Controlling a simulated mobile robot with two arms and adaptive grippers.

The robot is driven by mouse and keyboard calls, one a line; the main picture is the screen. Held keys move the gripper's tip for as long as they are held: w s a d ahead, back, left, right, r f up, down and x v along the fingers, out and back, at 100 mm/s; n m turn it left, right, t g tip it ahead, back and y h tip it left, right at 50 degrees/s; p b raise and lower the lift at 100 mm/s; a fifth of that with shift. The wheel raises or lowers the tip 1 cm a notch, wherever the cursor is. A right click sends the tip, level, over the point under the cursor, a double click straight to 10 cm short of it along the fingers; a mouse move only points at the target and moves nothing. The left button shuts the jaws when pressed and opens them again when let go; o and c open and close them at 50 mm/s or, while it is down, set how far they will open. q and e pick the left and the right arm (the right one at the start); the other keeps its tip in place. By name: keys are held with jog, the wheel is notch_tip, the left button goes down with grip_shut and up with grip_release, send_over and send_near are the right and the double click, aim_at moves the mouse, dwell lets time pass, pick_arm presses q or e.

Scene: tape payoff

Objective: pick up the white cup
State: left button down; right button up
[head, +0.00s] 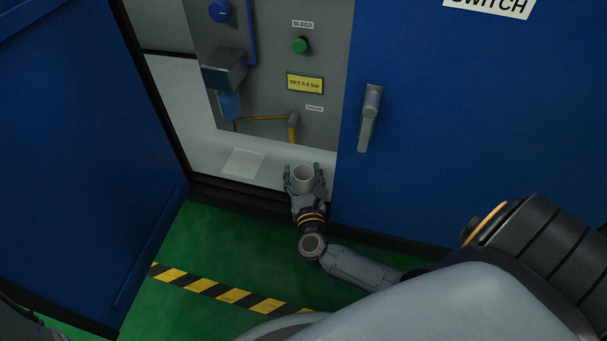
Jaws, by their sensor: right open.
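The white cup (304,180) stands upright at the front of the pale cabinet floor, near the cabinet's front edge. My right gripper (302,173) is open, with one finger on each side of the cup. Whether the fingers touch the cup cannot be told. The lower part of the cup is partly hidden by the gripper. My left gripper is not in view.
A blue door (75,150) stands open at the left, and a closed blue door (460,130) with a grey handle (369,118) is at the right. A pale square (243,163) lies left of the cup.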

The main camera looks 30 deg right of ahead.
aim_at(302, 167)
jog(key=shift+b+x, duration=0.75)
jog(key=shift+x, duration=1.1)
jog(key=shift+d, duration=0.1)
jog(key=c, duration=1)
jog(key=shift+c, duration=1)
